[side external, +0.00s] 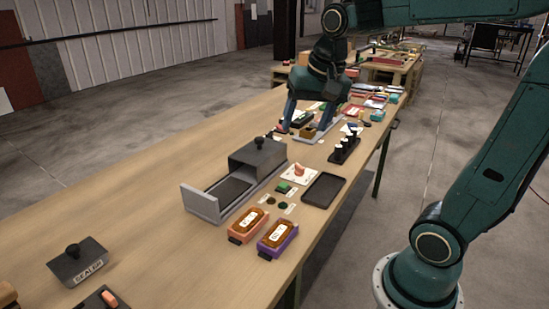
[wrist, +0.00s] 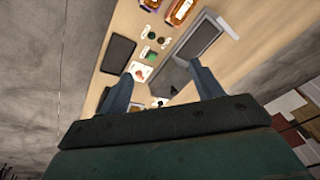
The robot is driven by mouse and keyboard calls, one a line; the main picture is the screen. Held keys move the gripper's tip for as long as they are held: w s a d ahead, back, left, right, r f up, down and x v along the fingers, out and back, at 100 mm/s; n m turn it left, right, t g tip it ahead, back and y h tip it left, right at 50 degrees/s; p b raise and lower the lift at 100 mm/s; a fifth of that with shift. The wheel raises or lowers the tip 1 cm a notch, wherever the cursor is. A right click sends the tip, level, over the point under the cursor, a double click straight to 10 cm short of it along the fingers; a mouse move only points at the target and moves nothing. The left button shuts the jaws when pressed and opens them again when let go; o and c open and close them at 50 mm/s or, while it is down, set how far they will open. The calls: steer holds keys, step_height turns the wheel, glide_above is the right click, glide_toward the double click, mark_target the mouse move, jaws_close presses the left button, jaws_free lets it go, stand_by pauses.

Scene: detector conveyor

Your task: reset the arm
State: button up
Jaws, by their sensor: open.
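My gripper (side external: 306,124) is over the far part of the long wooden table in the side external view, its fingers pointing down and spread apart. The detector conveyor, a grey box with a tray (side external: 258,157), is on the table nearer the camera.
Two labelled bricks, orange (side external: 249,225) and purple (side external: 278,236), lie by the conveyor. The table's left side is mostly clear.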

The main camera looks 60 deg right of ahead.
steer(key=s+a+f+n+t, duration=0.2)
steer(key=s+a+n, duration=0.5)
steer(key=s, duration=0.4)
steer(key=shift+s+f+n+y, duration=0.35)
steer(key=shift+f+n, duration=0.2)
steer(key=shift+n, duration=0.35)
